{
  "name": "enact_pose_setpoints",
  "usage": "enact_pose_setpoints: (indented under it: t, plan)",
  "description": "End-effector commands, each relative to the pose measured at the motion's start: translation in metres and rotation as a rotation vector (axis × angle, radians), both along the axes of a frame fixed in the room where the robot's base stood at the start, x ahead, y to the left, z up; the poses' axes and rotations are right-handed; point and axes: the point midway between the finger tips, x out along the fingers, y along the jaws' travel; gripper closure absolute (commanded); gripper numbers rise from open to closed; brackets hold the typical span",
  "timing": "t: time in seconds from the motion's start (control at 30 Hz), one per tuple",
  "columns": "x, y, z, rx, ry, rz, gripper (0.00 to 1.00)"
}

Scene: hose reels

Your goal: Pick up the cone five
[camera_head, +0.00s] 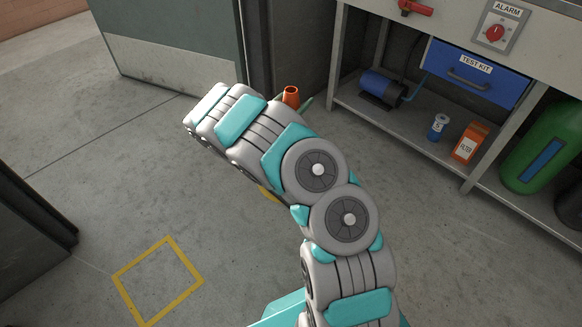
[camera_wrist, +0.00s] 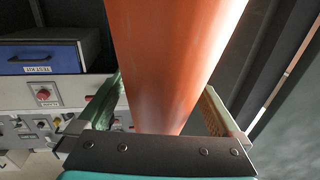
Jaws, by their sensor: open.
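An orange cone (camera_head: 291,95) stands on the floor beyond my arm in the head view. Only its top shows there; my arm hides the rest, and I see no number on it. In the wrist view the cone (camera_wrist: 178,60) fills the middle and runs between the two fingers of my gripper (camera_wrist: 163,88). The gripper is open, with one finger on each side of the cone. A small gap shows on the right side; whether the left finger touches I cannot tell. In the head view one greenish fingertip (camera_head: 306,103) shows beside the cone.
A grey workbench (camera_head: 467,183) stands at the right, with a blue TEST KIT drawer (camera_head: 476,75), a blue motor (camera_head: 381,88), a small can (camera_head: 438,127), an orange box (camera_head: 470,142) and a green cylinder (camera_head: 543,150). A door (camera_head: 172,42) is behind. The floor around the yellow square (camera_head: 120,282) is clear.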

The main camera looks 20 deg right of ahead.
Motion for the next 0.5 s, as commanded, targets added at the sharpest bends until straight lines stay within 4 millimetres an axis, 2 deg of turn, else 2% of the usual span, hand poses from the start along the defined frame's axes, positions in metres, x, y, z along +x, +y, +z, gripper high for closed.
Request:
enact_pose_setpoints:
  t: [0.27, 0.5]
  plan:
    - [0.0009, -0.0006, 0.0005, -0.001, -0.001, 0.001, 0.01]
    - [0.001, -0.0005, 0.0007, 0.0, -0.001, 0.001, 0.28]
